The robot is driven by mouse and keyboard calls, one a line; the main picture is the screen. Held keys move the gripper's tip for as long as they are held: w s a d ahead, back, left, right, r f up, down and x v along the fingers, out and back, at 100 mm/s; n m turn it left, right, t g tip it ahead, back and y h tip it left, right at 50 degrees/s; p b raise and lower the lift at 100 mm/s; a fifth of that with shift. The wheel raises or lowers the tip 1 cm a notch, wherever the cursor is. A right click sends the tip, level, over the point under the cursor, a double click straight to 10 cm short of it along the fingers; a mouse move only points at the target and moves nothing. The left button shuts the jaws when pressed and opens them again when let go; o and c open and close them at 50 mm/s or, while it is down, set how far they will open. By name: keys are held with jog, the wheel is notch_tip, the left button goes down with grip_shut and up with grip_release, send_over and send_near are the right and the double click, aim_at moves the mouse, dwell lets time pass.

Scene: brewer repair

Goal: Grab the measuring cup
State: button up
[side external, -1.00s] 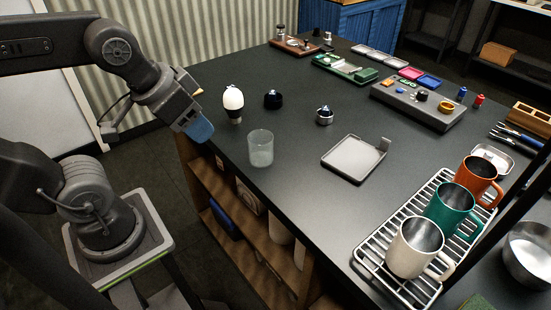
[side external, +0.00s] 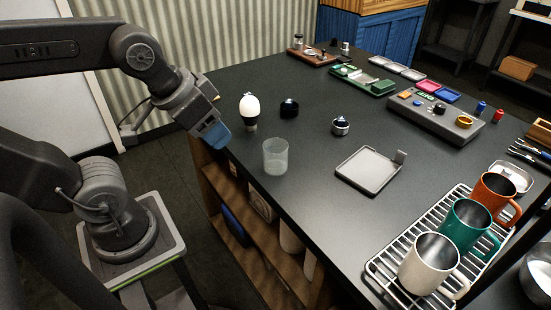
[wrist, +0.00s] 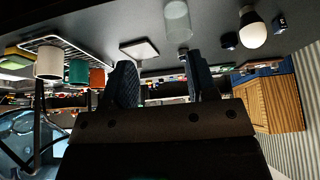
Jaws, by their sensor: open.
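The measuring cup appears to be the clear, frosted cup (side external: 275,157) standing upright near the table's left edge. It also shows at the top of the wrist view (wrist: 177,22), where it looks upside down. My gripper (side external: 214,136) is at the table's left edge, left of the cup and apart from it. In the wrist view my two dark blue fingers (wrist: 162,80) are spread with nothing held between them.
A white bulb-like piece (side external: 249,108) stands close to my gripper, with a black knob (side external: 289,108) and a silver-topped ring (side external: 340,126) beyond. A grey square tray (side external: 369,170) lies right of the cup. A wire rack (side external: 398,262) holds three mugs. Table around the cup is clear.

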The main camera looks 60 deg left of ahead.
jog(key=shift+o, duration=0.2)
jog(key=o, duration=0.6)
jog(key=shift+o, duration=0.2)
jog(key=n+g+y, duration=0.3)
jog(key=n, duration=0.6)
send_near(273, 140)
jog(key=f, duration=0.6)
jog(key=shift+w+d+f, duration=0.1)
jog(key=shift+d+f, duration=0.1)
jog(key=shift+d, duration=0.05)
jog(key=shift+x, duration=2.7)
